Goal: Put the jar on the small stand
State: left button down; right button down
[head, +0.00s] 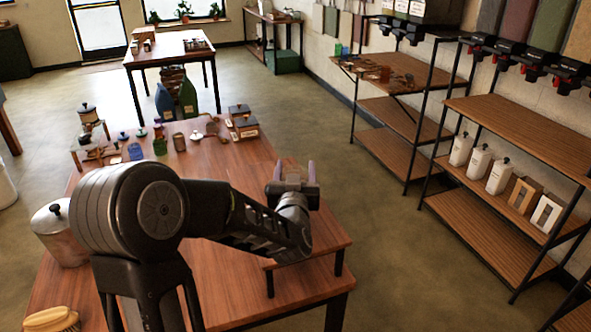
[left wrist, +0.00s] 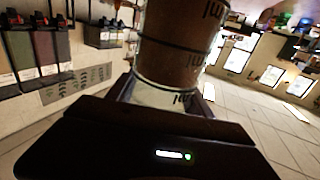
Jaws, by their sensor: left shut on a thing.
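My left gripper (head: 294,172) is over the right side of the near table, with its fingers pointing away from me. In the left wrist view it is shut on a jar (left wrist: 178,58), a clear cylinder with brown contents and dark markings. The jar's far end is cut off by the frame, and in the head view the wrist mostly hides it. A low wooden stand (head: 328,238) on dark legs is at the table's right edge, below and behind the gripper. My arm covers part of the stand. My right gripper is out of view.
The near table (head: 228,172) holds a metal canister (head: 62,232), a brush (head: 52,319) and, at its far end, several small jars, boxes and another little stand (head: 76,150). Shelves (head: 520,130) with white containers stand right, across open floor.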

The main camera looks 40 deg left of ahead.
pick_arm(q)
jog(key=shift+f, duration=0.15)
jog(key=shift+c, duration=2.1)
grip_release()
jog(key=shift+r, duration=0.25)
jog(key=shift+s+d+f, duration=0.15)
jog(key=shift+s+d, duration=0.05)
jog(key=shift+s, duration=0.1)
jog(key=b+v, duration=1.1)
jog(key=b, duration=0.1)
jog(key=shift+s+b, duration=0.2)
jog(key=shift+b, duration=0.1)
